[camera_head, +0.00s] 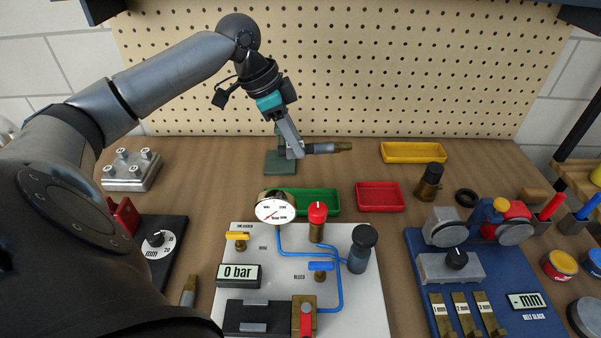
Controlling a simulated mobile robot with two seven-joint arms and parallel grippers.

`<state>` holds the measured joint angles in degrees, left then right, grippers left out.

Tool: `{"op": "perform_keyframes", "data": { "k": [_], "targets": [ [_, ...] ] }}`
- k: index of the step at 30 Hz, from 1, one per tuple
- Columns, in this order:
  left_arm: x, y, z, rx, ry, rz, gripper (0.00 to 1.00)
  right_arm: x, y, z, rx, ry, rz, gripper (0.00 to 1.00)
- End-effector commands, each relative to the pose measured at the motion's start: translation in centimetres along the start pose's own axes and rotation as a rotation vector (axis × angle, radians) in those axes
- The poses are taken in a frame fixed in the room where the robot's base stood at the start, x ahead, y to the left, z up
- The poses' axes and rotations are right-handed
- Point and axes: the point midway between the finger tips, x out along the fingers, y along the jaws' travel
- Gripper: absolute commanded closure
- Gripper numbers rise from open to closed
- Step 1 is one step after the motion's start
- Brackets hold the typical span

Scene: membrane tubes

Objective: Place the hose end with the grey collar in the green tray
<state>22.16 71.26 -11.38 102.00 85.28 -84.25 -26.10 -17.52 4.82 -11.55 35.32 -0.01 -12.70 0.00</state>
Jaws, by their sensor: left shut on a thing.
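My left gripper (297,150) is shut on the hose end with the grey collar (322,148). The hose end lies roughly level, its brass tip (343,146) pointing right. It is in front of the pegboard, above and behind the green tray (322,203). The green tray lies on the bench behind the panel, and the pressure gauge and red knob hide part of it. My right gripper is not in view.
A green stand (278,165) is just below my left gripper. A red tray (380,197) lies right of the green one, and a yellow tray (413,152) is further back. The white panel (365,315) with gauge (274,208) and red knob (317,211) stands in front.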

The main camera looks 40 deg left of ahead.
Motion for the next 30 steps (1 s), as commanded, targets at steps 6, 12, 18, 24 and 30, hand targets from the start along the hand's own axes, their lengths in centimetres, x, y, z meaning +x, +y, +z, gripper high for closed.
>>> {"op": "perform_keyframes", "data": {
  "k": [6,12,18,24,30],
  "targets": [
    [-2.6,-2.4,1.3,0.095,0.003,0.038,1.00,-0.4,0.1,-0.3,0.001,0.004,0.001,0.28],
    [-1.2,-2.7,2.4,0.119,-0.003,0.053,1.00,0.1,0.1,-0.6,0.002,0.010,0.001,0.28],
    [3.7,-2.7,4.5,0.118,-0.003,0.054,1.00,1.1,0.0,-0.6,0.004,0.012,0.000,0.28],
    [8.5,-2.7,6.5,0.118,-0.002,0.052,1.00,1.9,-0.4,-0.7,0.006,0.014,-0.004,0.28],
    [11.2,-2.8,7.6,0.119,0.000,0.050,1.00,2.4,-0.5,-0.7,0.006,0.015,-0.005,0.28]
  ]
}}
